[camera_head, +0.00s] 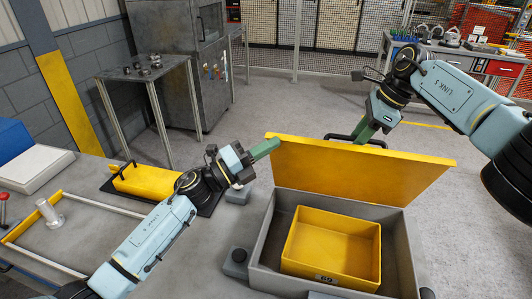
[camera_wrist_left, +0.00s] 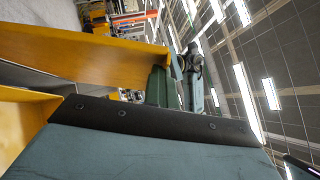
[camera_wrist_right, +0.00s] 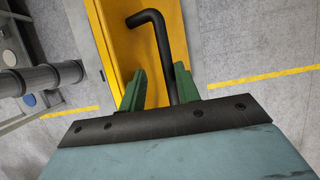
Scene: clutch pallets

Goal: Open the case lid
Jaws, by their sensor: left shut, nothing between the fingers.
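The grey case (camera_head: 412,262) stands open on the table. Its yellow lid (camera_head: 350,172) is raised steeply along the far side; it also shows in the left wrist view (camera_wrist_left: 85,55) and right wrist view (camera_wrist_right: 150,45). A black bar handle (camera_wrist_right: 160,45) is on the lid's outer face. My left gripper (camera_head: 266,147) is shut and empty, its green fingertips at the lid's upper left corner. My right gripper (camera_head: 361,132) is behind the lid. In the right wrist view its fingers are apart, with the handle between them, closer to the right finger.
A yellow bin (camera_head: 335,222) marked 69 sits inside the case. Left of it are a yellow block with a handle (camera_head: 145,181) on a dark mat, a tray frame and a metal peg (camera_head: 48,213). A metal side table (camera_head: 150,70) and a workbench (camera_head: 460,60) stand behind.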

